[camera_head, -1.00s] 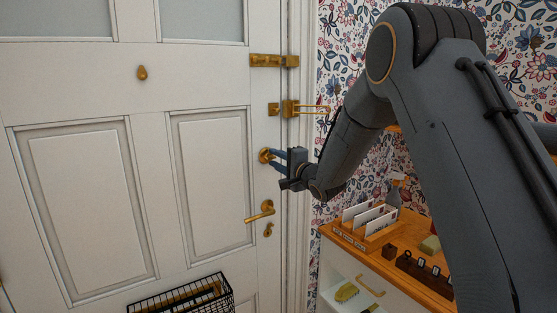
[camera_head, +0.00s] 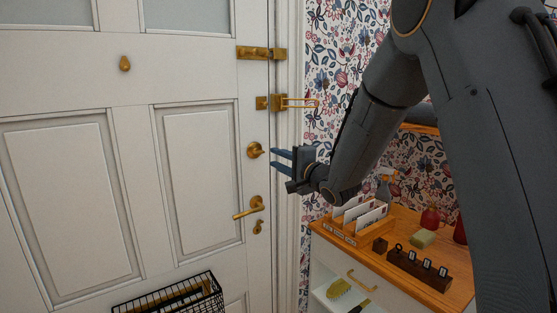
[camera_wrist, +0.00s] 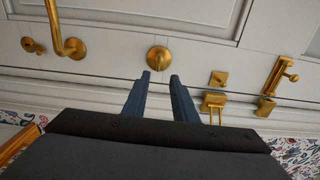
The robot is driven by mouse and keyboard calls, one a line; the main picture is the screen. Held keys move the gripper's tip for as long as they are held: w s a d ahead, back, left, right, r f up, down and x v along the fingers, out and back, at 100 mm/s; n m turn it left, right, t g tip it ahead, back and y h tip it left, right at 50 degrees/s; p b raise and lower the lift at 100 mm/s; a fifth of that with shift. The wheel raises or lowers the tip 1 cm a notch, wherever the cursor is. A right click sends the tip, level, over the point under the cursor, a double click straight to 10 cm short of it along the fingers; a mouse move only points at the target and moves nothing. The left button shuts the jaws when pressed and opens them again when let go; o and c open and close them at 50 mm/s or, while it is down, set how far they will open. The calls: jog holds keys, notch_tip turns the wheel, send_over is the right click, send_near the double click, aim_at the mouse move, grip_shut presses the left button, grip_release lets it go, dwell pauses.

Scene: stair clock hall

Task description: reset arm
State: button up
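My gripper (camera_head: 272,160) is in front of the white door (camera_head: 190,130), to the right of a round brass knob (camera_head: 255,150). Its two blue-grey fingers are apart and nothing is between them. In the wrist view my gripper (camera_wrist: 161,76) points at the brass knob (camera_wrist: 158,58), which lies just beyond the fingertips, with a gap showing. My arm reaches in from the upper right in the head view.
A brass lever handle (camera_head: 250,208) sits below the knob; a brass latch (camera_head: 285,102) and a bolt (camera_head: 260,53) are above. A wooden-topped cabinet (camera_head: 340,240) with a letter rack (camera_head: 362,218) stands at right. A wire basket (camera_head: 170,300) hangs low on the door.

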jog(key=s+d+f+n+g+h+b, duration=0.1)
jog(key=s+d+f+n+g+h, duration=0.4)
jog(key=s+d+f+h, duration=0.65)
jog(key=s+d+f+n+g, duration=0.2)
jog(key=s+f+g, duration=0.1)
jog(key=s, duration=0.6)
jog(key=s+d+f+n+g+y, duration=0.1)
jog(key=s+f, duration=0.3)
jog(key=s, duration=0.5)
jog(key=s+d+f+n+g, duration=0.3)
jog(key=s+f+g, duration=0.1)
jog(key=s, duration=0.4)
jog(key=shift+s+d+f+g+b, duration=0.15)
jog(key=shift+s+d+g+b, duration=0.15)
jog(key=shift+s+b, duration=0.15)
jog(key=shift+y, duration=0.25)
jog(key=shift+w+d, duration=0.1)
jog(key=shift+d, duration=0.05)
